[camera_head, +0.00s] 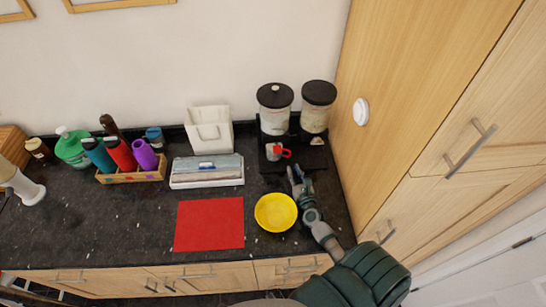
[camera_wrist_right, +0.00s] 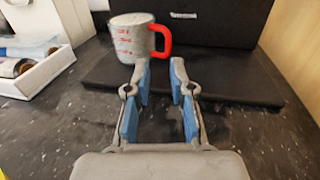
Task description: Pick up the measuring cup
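The measuring cup (camera_head: 273,152) is a small grey cup with red markings and a red handle. It stands upright on a low black platform at the back right of the counter. In the right wrist view the cup (camera_wrist_right: 133,38) is just beyond the fingertips, slightly left, with its red handle (camera_wrist_right: 160,42) facing right. My right gripper (camera_head: 297,174) is in front of the cup, and in the wrist view its blue-padded fingers (camera_wrist_right: 161,68) are apart with nothing between them. The handle appears close to the left fingertip; I cannot tell if they touch. My left gripper is not in view.
Two black-lidded canisters (camera_head: 275,108) stand behind the cup. A yellow bowl (camera_head: 276,212) and a red mat (camera_head: 209,224) lie nearer the front. A white box (camera_head: 207,185) is left of the cup. A tall wooden cabinet (camera_head: 400,110) bounds the right side.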

